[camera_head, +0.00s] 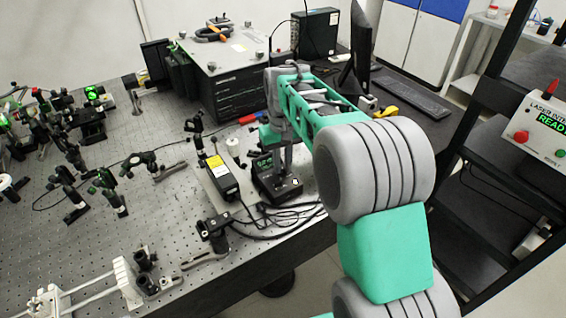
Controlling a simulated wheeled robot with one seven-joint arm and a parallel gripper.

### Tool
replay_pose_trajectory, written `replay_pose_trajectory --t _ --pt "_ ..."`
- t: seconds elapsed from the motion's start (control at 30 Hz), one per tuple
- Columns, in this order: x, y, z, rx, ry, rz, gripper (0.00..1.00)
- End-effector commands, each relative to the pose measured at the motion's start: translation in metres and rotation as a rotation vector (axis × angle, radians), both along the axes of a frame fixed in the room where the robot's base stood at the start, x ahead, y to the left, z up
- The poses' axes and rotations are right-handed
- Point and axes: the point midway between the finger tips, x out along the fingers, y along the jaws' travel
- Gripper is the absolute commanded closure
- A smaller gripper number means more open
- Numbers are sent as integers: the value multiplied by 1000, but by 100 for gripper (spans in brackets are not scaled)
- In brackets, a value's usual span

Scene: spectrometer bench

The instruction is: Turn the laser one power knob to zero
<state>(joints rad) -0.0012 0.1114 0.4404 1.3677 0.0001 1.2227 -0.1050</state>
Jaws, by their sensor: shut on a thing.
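A small black laser controller (265,186) with a lit green display (262,163) sits near the right edge of the optical table. My gripper (285,177) points down onto the controller's top, to the right of the display. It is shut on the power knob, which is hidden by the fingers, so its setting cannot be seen. The digits on the display are too small to read with certainty. A black laser housing with a yellow label (217,163) lies just left of the controller.
Dark cables (290,215) loop in front of the controller. Optics mounts (110,190) crowd the table's left side. A black drawer cabinet (235,95) stands behind, and a keyboard (415,98) lies at the back right. A laser interlock box (548,125) reads READY on the right rack.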

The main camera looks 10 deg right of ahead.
Motion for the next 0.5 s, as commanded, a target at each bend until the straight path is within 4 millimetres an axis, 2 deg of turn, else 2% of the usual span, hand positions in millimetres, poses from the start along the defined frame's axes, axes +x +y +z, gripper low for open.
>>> replay_pose_trajectory --t 0.07,0.1,0.3,0.37,0.5 --pt "1 0 1 0 -4 0 100" --pt "1 0 1 0 -4 0 82" --pt "1 0 1 0 -2 0 66" --pt "0 0 0 0 -2 -1 61" --pt "0 0 0 0 -1 -1 61"
